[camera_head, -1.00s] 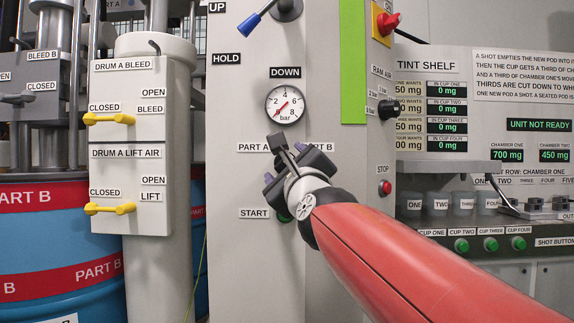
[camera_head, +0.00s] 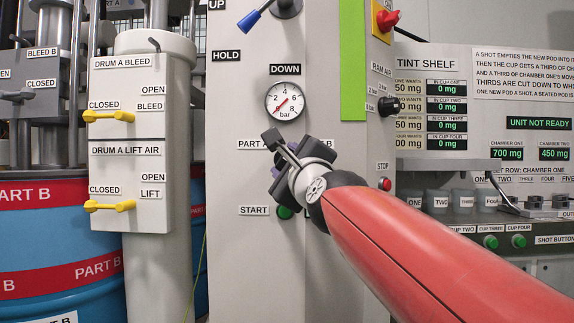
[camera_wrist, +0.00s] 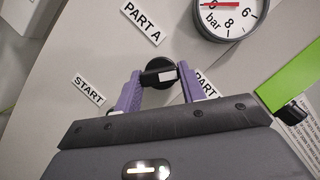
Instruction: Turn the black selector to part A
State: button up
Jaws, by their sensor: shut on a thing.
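The black selector (camera_wrist: 158,73) is on the grey panel in the wrist view, between the PART A label (camera_wrist: 142,23) and the PART B label (camera_wrist: 205,86). My gripper (camera_wrist: 160,80) is shut on its handle, with one purple finger on each side. The handle lies across the gap between the fingers and lines up with neither label; I cannot tell which end is the pointer. In the head view my gripper (camera_head: 279,160) is at the panel below the gauge.
The pressure gauge (camera_head: 285,101) sits just above. The green START button (camera_head: 284,212) is close below my gripper, and the red STOP button (camera_head: 384,184) is to the right. Yellow valve handles (camera_head: 109,116) stand at the left.

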jog(key=shift+r+n+g+h+p, duration=0.25)
jog(key=shift+n+g+p, duration=0.65)
jog(key=shift+n+p, duration=1.2)
jog(key=shift+n+g+h+p, duration=0.5)
jog(key=shift+n+g+p, duration=0.4)
jog(key=shift+n+p, duration=1.2)
jog(key=shift+r+n+g+h+p, duration=0.25)
jog(key=shift+n+g+p, duration=0.85)
jog(key=shift+n, duration=1.8)
jog(key=shift+f+t+p, duration=0.15)
jog(key=shift+t+p, duration=0.15)
jog(key=o, duration=1)
jog(key=b+v, duration=0.1)
jog(key=v, duration=0.6)
jog(key=shift+s, duration=0.4)
